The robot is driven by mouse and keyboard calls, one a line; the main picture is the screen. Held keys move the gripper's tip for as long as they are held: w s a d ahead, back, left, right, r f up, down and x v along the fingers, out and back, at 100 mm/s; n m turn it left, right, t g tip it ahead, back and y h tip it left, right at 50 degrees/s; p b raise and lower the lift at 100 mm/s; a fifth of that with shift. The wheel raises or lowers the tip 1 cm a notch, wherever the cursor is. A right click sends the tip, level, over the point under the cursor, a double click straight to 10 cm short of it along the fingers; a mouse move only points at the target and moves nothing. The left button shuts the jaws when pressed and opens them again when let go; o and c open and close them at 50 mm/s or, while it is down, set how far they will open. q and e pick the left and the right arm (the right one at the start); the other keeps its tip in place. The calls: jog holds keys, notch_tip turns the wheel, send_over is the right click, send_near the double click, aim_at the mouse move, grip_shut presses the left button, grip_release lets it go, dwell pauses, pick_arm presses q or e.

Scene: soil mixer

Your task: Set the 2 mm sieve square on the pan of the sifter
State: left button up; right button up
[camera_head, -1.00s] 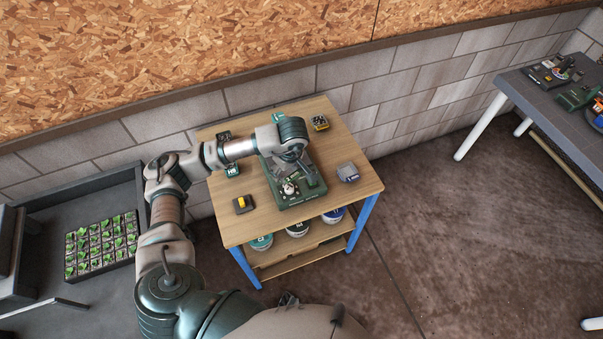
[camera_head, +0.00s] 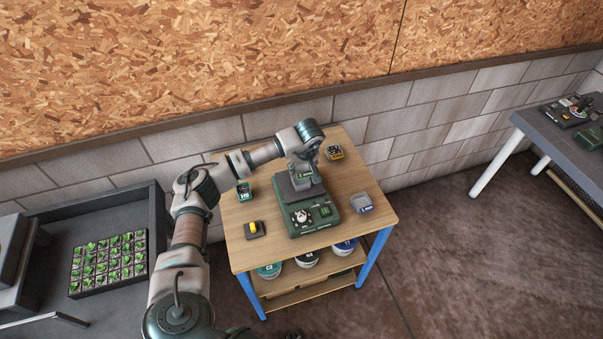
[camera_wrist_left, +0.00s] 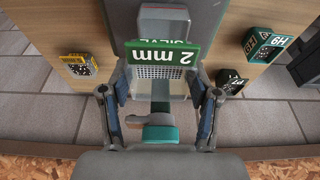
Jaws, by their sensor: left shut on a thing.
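The sifter (camera_head: 330,222) is a dark green unit with a knob panel in front, standing on the wooden table. Its grey pan (camera_head: 289,192) lies at its back part. My left gripper (camera_head: 306,172) is over the back of the sifter. It is shut on the 2 mm sieve (camera_wrist_left: 160,72), a grey perforated piece with a green "2 mm" label, between its fingers in the left wrist view (camera_wrist_left: 160,112). The fingers and the sieve hide part of the pan. I cannot tell whether the sieve touches the pan. My right gripper is out of view.
Around the sifter on the table (camera_head: 270,248) are a green labelled box (camera_head: 245,191), a black-and-yellow block (camera_head: 254,229), a yellow-topped block (camera_head: 333,153) and a grey-blue box (camera_head: 361,203). Several tubs (camera_head: 307,259) stand on the shelf below. A seedling tray (camera_head: 108,264) is at left.

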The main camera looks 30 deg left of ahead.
aim_at(301, 171)
pick_arm(q)
notch_tip(301, 171, down, 3)
jog(key=shift+f, duration=0.1)
jog(key=shift+a+f, duration=0.2)
jog(key=shift+a, duration=0.05)
jog(key=o, duration=1.2)
jog(key=shift+a, duration=0.1)
jog(key=shift+d+r, duration=0.1)
jog(key=shift+d, duration=0.15)
jog(key=v, duration=1.2)
